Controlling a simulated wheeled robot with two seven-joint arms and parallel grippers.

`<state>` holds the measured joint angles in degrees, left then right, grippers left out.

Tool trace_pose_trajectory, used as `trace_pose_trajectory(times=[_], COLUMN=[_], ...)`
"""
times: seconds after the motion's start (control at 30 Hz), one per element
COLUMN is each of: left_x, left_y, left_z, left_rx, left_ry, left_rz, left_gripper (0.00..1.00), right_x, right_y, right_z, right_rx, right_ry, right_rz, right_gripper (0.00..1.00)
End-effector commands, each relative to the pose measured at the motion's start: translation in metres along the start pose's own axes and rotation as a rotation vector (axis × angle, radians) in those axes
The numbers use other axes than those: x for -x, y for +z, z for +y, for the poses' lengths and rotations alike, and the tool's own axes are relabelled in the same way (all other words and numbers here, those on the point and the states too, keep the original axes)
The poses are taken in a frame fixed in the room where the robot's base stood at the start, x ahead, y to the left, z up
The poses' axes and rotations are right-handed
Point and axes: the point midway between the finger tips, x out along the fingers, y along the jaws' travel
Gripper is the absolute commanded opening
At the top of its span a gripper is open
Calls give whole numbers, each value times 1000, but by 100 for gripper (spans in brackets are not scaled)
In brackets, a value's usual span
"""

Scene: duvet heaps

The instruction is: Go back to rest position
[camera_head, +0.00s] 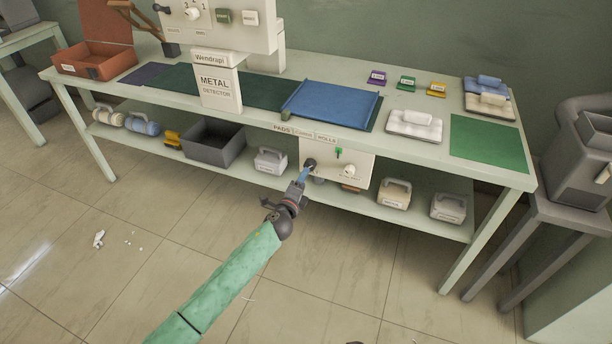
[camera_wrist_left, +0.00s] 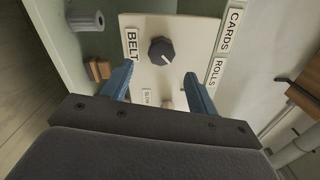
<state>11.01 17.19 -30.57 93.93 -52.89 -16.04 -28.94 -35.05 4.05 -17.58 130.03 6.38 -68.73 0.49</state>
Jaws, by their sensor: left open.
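My left arm reaches in from the bottom of the head view, and its left gripper (camera_head: 304,174) is in front of a cream control panel (camera_head: 336,160) under the table's front edge. In the left wrist view the two blue fingers of the left gripper (camera_wrist_left: 158,82) stand apart with nothing between them. A dark round knob (camera_wrist_left: 161,50) on the panel, beside the label BELT (camera_wrist_left: 132,44), lies just beyond the fingertips. The fingers do not appear to touch it. My right gripper does not show.
The pale green table (camera_head: 420,155) carries a metal detector (camera_head: 216,85), a blue mat (camera_head: 331,104) and several pads. Its lower shelf holds a grey bin (camera_head: 214,143) and several handled blocks. A grey machine (camera_head: 580,150) stands at right. The floor in front is mostly clear, with white scraps (camera_head: 99,239) at left.

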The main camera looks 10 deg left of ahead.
Motion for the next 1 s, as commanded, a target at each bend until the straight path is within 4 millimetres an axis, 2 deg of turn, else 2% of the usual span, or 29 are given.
trace_pose_trajectory(times=[0.2,0.6,0.77,0.87,1.0], left_x=[13,14,14,14,18], left_y=[0,0,0,9,31], left_z=[0,0,0,5,20], left_rx=[-1,0,20,66,200], left_ry=[0,0,0,26,104], left_rz=[0,0,-1,-49,-179], left_gripper=[59,59,59,59,59], right_x=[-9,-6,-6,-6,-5], right_y=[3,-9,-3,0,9], right_z=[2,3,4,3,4], right_rx=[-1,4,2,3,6], right_ry=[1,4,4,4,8], right_rz=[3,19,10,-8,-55], right_gripper=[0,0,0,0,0])
